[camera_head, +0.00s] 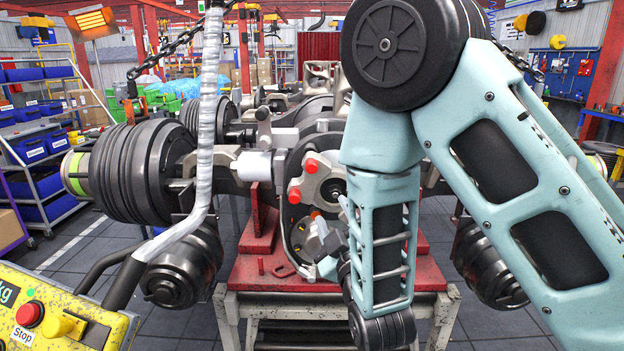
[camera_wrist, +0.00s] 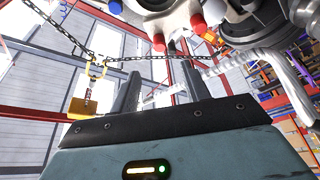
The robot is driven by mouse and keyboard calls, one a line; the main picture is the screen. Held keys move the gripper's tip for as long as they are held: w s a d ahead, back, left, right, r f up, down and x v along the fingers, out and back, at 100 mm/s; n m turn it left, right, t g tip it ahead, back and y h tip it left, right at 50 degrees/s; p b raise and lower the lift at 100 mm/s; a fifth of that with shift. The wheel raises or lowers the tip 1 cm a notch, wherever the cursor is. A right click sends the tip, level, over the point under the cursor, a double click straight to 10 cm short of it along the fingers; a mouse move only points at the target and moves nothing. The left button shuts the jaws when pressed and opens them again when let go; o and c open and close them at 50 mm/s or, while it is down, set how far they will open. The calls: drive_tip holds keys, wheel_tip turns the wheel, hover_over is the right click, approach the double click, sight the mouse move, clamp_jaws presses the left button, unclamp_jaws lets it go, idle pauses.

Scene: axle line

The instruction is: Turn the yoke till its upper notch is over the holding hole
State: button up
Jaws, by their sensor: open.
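A grey metal fitting with red caps (camera_head: 325,182), which may be the yoke, sits on the front of the axle's dark central housing. I cannot make out a notch or a holding hole for sure. My gripper (camera_head: 335,240) is in front of the housing's lower part, below the red caps, and partly hidden by my own arm. In the wrist view my gripper (camera_wrist: 160,88) shows two dark fingers apart with nothing between them. Beyond the fingertips, at the top, are pale metal parts (camera_wrist: 172,16) and red caps (camera_wrist: 198,21). Whether the fingers touch anything cannot be told.
The axle rests on a red stand (camera_head: 270,272). Black ribbed drums (camera_head: 140,172) flank it. A hanging hoist with a grey-wrapped handle (camera_head: 208,115) and a yellow control box (camera_head: 60,315) is at front left. Blue bins (camera_head: 35,150) fill a rack at left.

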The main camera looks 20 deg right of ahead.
sight(314, 170)
drive_tip(key=b, duration=0.2)
drive_tip(key=w+b, duration=0.1)
drive_tip(key=b, duration=0.2)
drive_tip(key=shift+w+r+b, duration=0.1)
drive_tip(key=shift+r+b, duration=0.15)
drive_tip(key=shift+b, duration=0.1)
drive_tip(key=p+x, duration=0.2)
drive_tip(key=x, duration=0.2)
drive_tip(key=p+x, duration=0.2)
drive_tip(key=x, duration=0.3)
drive_tip(key=p+x, duration=0.3)
drive_tip(key=x, duration=0.1)
drive_tip(key=shift+w+a+r, duration=0.1)
drive_tip(key=shift+w+r, duration=0.15)
drive_tip(key=shift+r, duration=0.2)
drive_tip(key=shift+w, duration=0.5)
